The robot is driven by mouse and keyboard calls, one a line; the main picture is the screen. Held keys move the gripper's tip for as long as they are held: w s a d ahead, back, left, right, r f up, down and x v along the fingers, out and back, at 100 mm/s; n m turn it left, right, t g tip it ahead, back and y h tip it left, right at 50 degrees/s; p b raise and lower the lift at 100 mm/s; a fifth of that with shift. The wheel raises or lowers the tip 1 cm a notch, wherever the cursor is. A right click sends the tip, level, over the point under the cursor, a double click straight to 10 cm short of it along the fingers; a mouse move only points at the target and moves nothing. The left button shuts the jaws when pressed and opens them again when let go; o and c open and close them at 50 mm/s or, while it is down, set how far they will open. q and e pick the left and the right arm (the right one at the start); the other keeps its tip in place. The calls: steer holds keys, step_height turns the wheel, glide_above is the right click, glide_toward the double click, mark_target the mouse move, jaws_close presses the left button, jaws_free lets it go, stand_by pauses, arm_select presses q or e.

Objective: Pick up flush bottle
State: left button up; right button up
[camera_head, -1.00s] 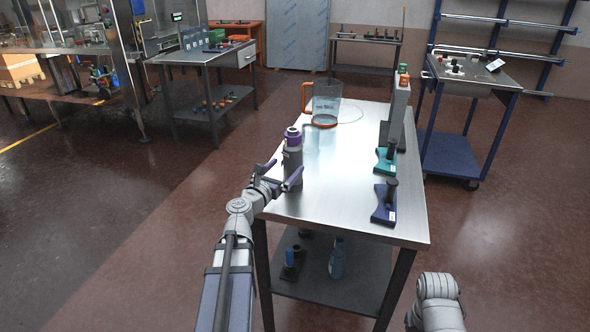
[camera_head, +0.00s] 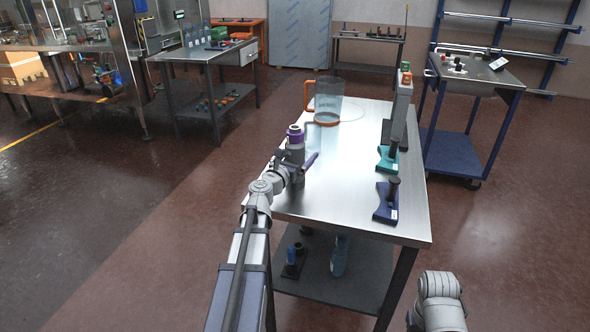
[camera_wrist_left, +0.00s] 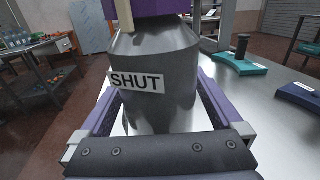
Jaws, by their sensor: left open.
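A dark grey bottle (camera_head: 295,146) with a purple cap, which I take for the flush bottle, stands upright at the left edge of the steel table (camera_head: 340,185). In the left wrist view the bottle (camera_wrist_left: 160,90) fills the middle and carries a label reading SHUT. My left gripper (camera_head: 297,162) is open, with one purple finger on each side of the bottle. In the left wrist view my left gripper (camera_wrist_left: 158,108) straddles the bottle's body; a gap shows at least at the left. My right gripper is out of view.
A clear jug (camera_head: 328,100) with an orange handle stands behind the bottle. Teal (camera_head: 388,160) and dark blue (camera_head: 385,205) stands and a tall grey unit (camera_head: 399,112) line the table's right side. The table's middle is clear. A blue cart (camera_head: 455,150) stands right.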

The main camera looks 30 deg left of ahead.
arm_select(q)
steer(key=shift+c, duration=0.2)
jaws_close()
stand_by(0.5)
